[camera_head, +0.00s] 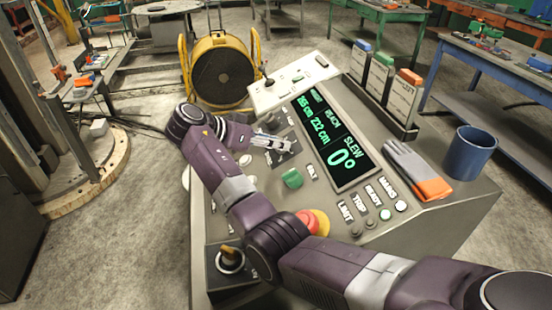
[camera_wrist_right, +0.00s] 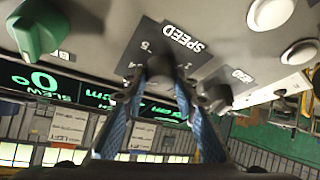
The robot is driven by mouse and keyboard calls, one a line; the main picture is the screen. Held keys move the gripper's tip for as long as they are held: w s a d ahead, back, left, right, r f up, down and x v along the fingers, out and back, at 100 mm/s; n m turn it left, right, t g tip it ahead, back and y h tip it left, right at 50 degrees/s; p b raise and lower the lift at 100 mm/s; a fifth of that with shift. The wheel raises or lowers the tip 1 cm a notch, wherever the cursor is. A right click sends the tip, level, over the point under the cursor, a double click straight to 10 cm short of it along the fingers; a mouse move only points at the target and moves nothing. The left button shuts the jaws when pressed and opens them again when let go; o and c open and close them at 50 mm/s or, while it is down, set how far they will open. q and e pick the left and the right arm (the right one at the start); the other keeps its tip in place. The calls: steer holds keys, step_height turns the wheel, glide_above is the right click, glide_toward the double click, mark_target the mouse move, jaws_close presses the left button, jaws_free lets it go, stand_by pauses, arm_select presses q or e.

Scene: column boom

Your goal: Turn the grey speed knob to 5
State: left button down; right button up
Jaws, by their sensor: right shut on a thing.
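My right gripper (camera_head: 274,143) is over the dark speed plate near the far left part of the grey console (camera_head: 440,225). In the right wrist view, my right gripper (camera_wrist_right: 168,82) is shut on the grey speed knob (camera_wrist_right: 160,80), which its fingers largely hide. The white SPEED label (camera_wrist_right: 183,38) and the dark plate appear beside the fingertips. A 5 and a 4 show on the scale near the fingers; the knob's pointer cannot be made out. My left gripper is not in view.
The display (camera_head: 335,140) reads SLEW 0°. Gloves (camera_head: 410,165) and a blue cup (camera_head: 472,153) lie to the right.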

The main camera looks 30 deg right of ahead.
steer(key=m+b, duration=0.1)
steer(key=b, duration=0.1)
steer(key=f+m+g+b, duration=0.1)
steer(key=m+b, duration=0.1)
steer(key=shift+a+g, duration=0.1)
steer(key=shift+g, duration=0.2)
arm_select(q)
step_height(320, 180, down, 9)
steer(key=b, duration=0.3)
steer(key=shift+b, duration=0.3)
arm_select(e)
steer(key=shift+r+m+g, duration=0.1)
steer(key=shift+m+g, duration=0.8)
steer(key=shift+m, duration=0.7)
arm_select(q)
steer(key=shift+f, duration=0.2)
arm_select(e)
steer(key=o, duration=1.1)
steer(key=shift+o, duration=0.3)
steer(key=shift+w+r, duration=0.1)
steer(key=shift+r, duration=0.05)
steer(key=shift+r, duration=0.1)
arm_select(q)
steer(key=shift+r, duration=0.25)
